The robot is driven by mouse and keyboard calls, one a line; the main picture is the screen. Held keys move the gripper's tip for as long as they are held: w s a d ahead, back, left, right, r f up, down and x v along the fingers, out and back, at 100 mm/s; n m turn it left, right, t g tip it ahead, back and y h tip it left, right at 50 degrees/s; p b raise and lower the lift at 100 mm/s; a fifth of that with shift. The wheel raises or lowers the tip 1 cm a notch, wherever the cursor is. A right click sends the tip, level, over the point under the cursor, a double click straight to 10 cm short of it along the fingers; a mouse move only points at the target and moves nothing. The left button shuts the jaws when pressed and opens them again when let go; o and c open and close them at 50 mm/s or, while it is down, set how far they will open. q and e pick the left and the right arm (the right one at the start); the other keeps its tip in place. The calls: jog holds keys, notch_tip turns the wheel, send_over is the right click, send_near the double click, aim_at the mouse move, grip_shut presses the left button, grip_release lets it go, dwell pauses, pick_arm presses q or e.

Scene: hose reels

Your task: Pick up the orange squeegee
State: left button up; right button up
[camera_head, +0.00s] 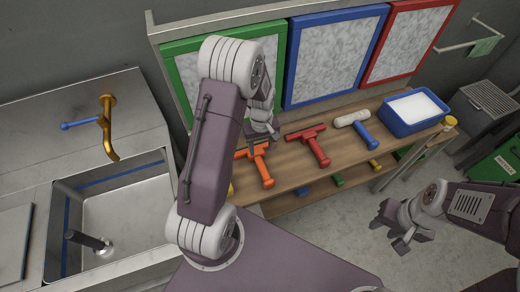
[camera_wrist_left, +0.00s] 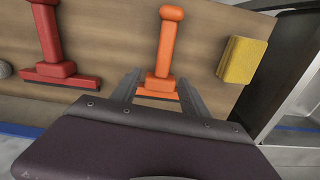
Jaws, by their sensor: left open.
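The orange squeegee (camera_head: 262,167) lies on the wooden shelf in the head view, partly behind my left arm. In the left wrist view the orange squeegee (camera_wrist_left: 165,50) has its handle pointing up the picture and its head between the fingers. My left gripper (camera_head: 262,138) is open above the squeegee's head, with a finger on each side in the left wrist view (camera_wrist_left: 158,88). I cannot tell whether the fingers touch it. My right gripper (camera_head: 398,232) hangs over the floor at the right, away from the shelf; its fingers look apart.
A red squeegee (camera_head: 314,146) lies beside the orange one. Further right are a white roller with a blue handle (camera_head: 367,135) and a blue tub (camera_head: 402,129). A yellow sponge (camera_wrist_left: 243,60) lies on the other side. A metal sink (camera_head: 125,215) stands left; framed panels rise behind.

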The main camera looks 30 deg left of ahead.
aim_at(259, 160)
pick_arm(q)
jog(key=shift+a+f+n, duration=0.2)
jog(key=shift+a+n, duration=0.2)
jog(key=shift+a, duration=0.15)
jog(key=shift+a+f, duration=0.1)
jog(key=f, duration=0.3)
jog(key=shift+w+d+f, duration=0.15)
jog(key=shift+d+f, duration=0.1)
jog(key=shift+d, duration=0.05)
jog(key=shift+w+f, duration=0.1)
jog(key=shift+f, duration=0.15)
jog(key=shift+a+f, duration=0.1)
jog(key=f, duration=0.1)
jog(key=f+p, duration=0.1)
jog(key=f, duration=0.2)
jog(key=shift+s+f, duration=0.25)
jog(key=shift+f, duration=0.1)
jog(key=shift+w+f, duration=0.1)
jog(key=shift+f, duration=0.1)
jog(key=shift+r, duration=0.1)
jog(key=c, duration=0.7)
grip_shut()
pick_arm(e)
jog(key=shift+s+r, duration=0.15)
jog(key=shift+r, duration=0.45)
jog(key=shift+s+r, duration=0.15)
jog(key=shift+r, duration=0.4)
